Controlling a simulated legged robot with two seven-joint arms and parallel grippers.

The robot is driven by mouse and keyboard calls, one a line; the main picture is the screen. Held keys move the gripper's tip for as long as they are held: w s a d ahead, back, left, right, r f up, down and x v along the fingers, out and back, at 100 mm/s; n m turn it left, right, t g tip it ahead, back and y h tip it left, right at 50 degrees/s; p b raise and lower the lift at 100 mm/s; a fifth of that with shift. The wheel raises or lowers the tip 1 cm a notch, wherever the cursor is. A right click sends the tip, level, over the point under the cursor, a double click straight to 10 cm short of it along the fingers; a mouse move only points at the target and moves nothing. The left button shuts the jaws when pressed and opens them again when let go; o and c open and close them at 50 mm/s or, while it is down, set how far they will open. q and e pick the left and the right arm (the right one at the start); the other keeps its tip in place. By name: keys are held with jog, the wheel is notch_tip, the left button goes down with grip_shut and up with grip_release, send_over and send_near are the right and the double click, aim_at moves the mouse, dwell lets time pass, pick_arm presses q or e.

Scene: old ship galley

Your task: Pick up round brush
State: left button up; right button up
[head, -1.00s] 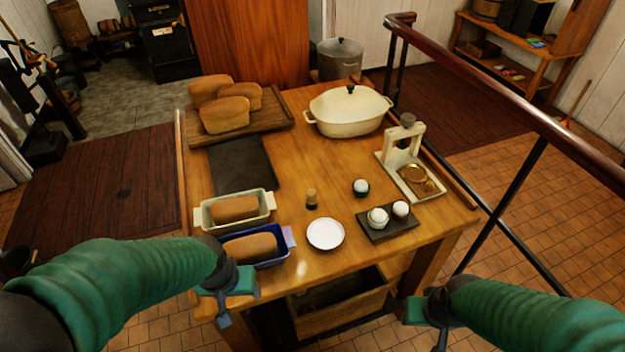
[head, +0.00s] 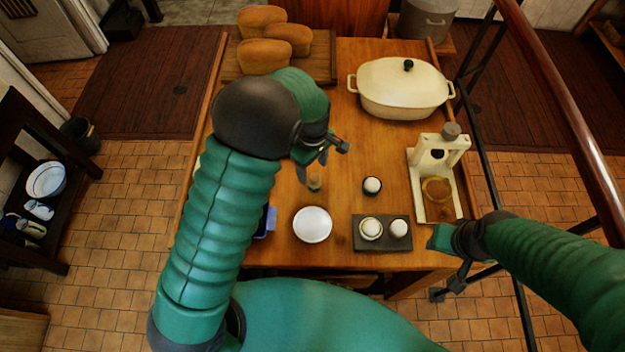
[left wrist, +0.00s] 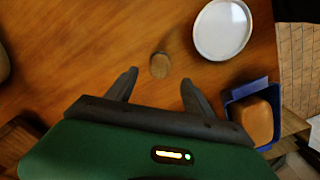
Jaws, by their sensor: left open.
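The round brush (head: 315,183) is a small upright cylinder on the wooden table, behind the white plate. In the left wrist view the brush (left wrist: 159,65) shows from above as a small brown disc. My left gripper (head: 324,160) is over the table, above and slightly behind the brush in the head view. In the left wrist view its fingers (left wrist: 158,80) are spread and empty, with the brush just beyond the tips, roughly centred. My right gripper (head: 447,268) is at the table's front right edge, away from the brush; its jaws are unclear.
A white plate (head: 312,225) stands in front of the brush. A white-topped pot (head: 372,186) is to its right. A dark tray (head: 382,245) holds two more.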

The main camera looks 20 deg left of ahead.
aim_at(316, 177)
pick_arm(q)
jog(key=shift+w+d+f, duration=0.1)
jog(key=shift+w+f, duration=0.1)
jog(key=shift+f, duration=0.35)
jog(key=shift+w+d+f, duration=0.1)
jog(key=shift+w+f, duration=0.1)
jog(key=shift+f, duration=0.35)
jog(key=f, duration=0.1)
jog(key=s+f+p, duration=0.1)
jog(key=shift+d+f, duration=0.3)
jog(key=shift+d, duration=0.1)
jog(key=shift+d+f, duration=0.1)
jog(key=shift+f, duration=0.4)
jog(key=shift+w+a+f, duration=0.15)
jog(key=shift+a+f, duration=0.05)
jog(key=shift+a, duration=0.15)
jog(key=shift+c, duration=0.2)
jog(key=shift+a, duration=0.25)
jog(key=c, duration=0.5)
jog(key=shift+d, duration=0.1)
jog(key=c, duration=0.5)
jog(key=shift+d+r, duration=0.1)
jog(key=shift+d, duration=0.05)
jog(key=shift+c, duration=1.1)
jog(key=shift+d, duration=0.2)
grip_shut()
pick_arm(e)
jog(key=shift+w+d+r, duration=0.25)
jog(key=shift+d+r, duration=0.2)
jog(key=shift+d, duration=0.15)
